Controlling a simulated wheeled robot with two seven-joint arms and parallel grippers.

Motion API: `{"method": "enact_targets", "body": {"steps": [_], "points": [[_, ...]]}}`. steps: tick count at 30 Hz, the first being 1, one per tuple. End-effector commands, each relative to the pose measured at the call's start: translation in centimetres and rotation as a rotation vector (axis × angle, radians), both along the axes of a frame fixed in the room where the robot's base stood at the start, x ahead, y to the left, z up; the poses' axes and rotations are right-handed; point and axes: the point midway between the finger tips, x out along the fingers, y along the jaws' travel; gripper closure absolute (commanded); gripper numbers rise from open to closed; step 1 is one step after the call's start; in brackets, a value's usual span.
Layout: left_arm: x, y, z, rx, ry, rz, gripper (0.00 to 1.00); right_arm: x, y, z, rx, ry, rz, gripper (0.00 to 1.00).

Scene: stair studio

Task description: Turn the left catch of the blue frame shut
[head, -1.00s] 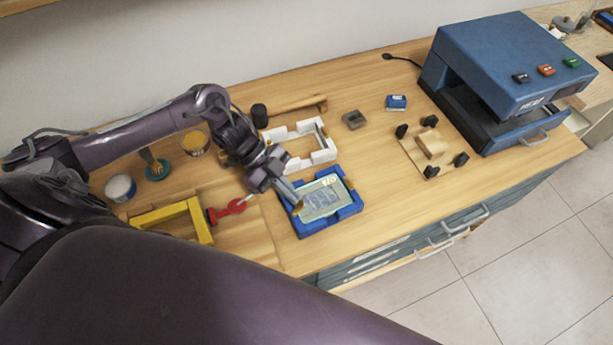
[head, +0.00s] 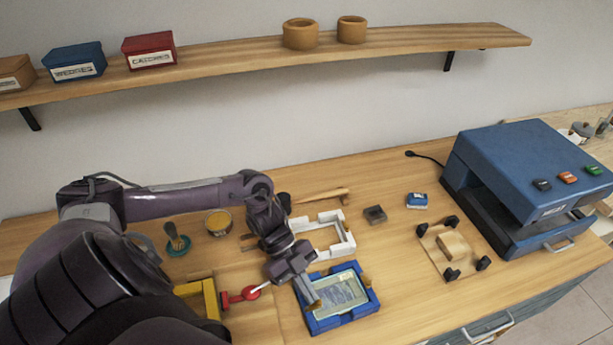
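The blue frame (head: 347,319) lies flat on the bench with a pale, printed panel (head: 343,294) inside it. A small brass-coloured catch (head: 367,281) shows on its right side. My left gripper (head: 314,301) reaches down to the frame's left side, with its fingertips at or just above the rim. The left catch is hidden or cannot be told apart from the fingertips. I cannot see whether the fingers are open or shut, or whether they touch the catch. My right gripper is out of view.
A white frame (head: 348,247) lies just behind the blue one. A red-handled tool (head: 240,297) and a yellow bracket (head: 211,297) sit to the left. A wooden fixture with black knobs (head: 435,252) and a blue press (head: 530,160) stand right.

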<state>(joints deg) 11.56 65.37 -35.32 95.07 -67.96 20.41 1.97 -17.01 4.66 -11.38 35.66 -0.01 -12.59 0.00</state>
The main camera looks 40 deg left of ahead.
Motion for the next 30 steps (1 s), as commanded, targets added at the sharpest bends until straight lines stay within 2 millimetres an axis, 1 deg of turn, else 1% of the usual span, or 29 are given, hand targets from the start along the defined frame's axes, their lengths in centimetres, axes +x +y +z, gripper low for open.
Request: {"method": "enact_targets", "body": {"steps": [8, 12, 14, 22, 25, 30], "points": [[-0.1, 0.0, -0.1, 0.000, 0.001, -0.001, 1.00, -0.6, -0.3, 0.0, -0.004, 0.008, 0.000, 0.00], [0.0, 0.5, 0.2, 0.002, 0.000, 0.001, 1.00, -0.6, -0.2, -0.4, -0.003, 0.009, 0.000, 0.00], [0.1, 1.2, 0.7, 0.005, -0.001, 0.001, 1.00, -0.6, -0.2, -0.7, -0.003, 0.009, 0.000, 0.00], [0.6, 4.4, 3.8, 0.004, -0.002, 0.000, 1.00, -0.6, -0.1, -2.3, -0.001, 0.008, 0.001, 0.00], [0.7, 5.1, 4.7, 0.002, -0.002, 0.000, 1.00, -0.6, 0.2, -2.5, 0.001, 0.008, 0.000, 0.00], [0.7, 5.6, 5.4, -0.001, -0.001, -0.001, 1.00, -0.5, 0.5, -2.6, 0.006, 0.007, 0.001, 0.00]]}}
